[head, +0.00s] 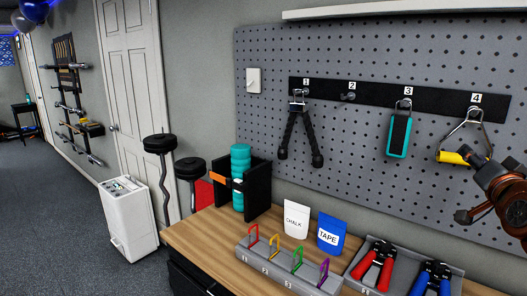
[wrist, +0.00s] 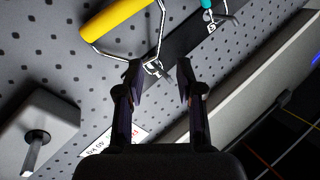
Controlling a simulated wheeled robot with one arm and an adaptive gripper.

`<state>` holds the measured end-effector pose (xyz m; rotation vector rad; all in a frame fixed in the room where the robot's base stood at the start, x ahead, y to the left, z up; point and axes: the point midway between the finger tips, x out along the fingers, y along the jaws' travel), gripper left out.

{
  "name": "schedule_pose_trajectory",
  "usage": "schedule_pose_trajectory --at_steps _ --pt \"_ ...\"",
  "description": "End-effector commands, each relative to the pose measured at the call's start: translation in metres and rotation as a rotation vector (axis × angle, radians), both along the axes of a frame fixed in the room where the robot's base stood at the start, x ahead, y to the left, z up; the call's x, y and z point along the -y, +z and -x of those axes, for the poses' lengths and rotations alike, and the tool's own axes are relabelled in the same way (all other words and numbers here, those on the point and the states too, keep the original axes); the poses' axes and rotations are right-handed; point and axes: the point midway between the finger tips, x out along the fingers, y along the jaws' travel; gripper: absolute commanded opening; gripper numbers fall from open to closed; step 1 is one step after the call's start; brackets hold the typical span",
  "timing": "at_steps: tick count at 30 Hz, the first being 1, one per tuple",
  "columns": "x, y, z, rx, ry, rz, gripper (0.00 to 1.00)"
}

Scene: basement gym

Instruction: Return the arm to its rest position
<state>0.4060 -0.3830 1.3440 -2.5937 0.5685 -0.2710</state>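My gripper (wrist: 160,68) is open in the wrist view, with a clear gap between its two dark fingers. Nothing is held between them. A yellow handle (wrist: 118,18) with a metal wire frame hangs near the fingers, its wire meeting a hook by the left fingertip. In the head view this yellow handle (head: 453,158) hangs below label 4. My arm reaches in from the right edge there, in front of the pegboard and partly over the handle's right side. The exact gap between fingers and wire is unclear.
Below, the wooden bench (head: 205,235) carries pouches, a clip rack (head: 270,262) and a grey tray (head: 355,278). Floor space is open at left.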

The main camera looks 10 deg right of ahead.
Motion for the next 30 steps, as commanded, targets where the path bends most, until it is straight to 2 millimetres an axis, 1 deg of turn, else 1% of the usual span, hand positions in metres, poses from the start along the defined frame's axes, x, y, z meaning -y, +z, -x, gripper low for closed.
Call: schedule_pose_trajectory --at_steps 2,5,8,9,10,13,14,15,17,18,20,21,23,24,26,27,29,30 --pt "-0.011 -0.007 -0.009 -0.032 0.026 -0.005 0.37" --pt "-0.040 -0.027 -0.028 -0.120 0.087 -0.015 0.37" --pt "-0.083 -0.059 -0.049 -0.257 0.176 -0.028 0.37" --pt "-0.102 -0.075 -0.055 -0.319 0.214 -0.033 0.37" --pt "-0.117 -0.086 -0.059 -0.367 0.242 -0.034 0.37" --pt "-0.166 -0.124 -0.063 -0.527 0.334 -0.040 0.37" --pt "-0.181 -0.136 -0.061 -0.579 0.361 -0.042 0.37" --pt "-0.200 -0.151 -0.058 -0.645 0.395 -0.039 0.37" --pt "-0.227 -0.173 -0.050 -0.746 0.444 -0.038 0.37" --pt "-0.243 -0.188 -0.042 -0.815 0.474 -0.036 0.37" --pt "-0.266 -0.207 -0.028 -0.913 0.516 -0.032 0.37" --pt "-0.280 -0.220 -0.017 -0.979 0.542 -0.029 0.37" --pt "-0.299 -0.237 0.002 -1.079 0.578 -0.025 0.37" --pt "-0.310 -0.247 0.015 -1.141 0.598 -0.020 0.37" --pt "-0.326 -0.261 0.037 -1.236 0.628 -0.015 0.37" --pt "-0.335 -0.269 0.053 -1.301 0.647 -0.011 0.37" --pt "-0.347 -0.280 0.077 -1.392 0.670 -0.006 0.37" --pt "-0.353 -0.286 0.093 -1.453 0.683 -0.003 0.37"
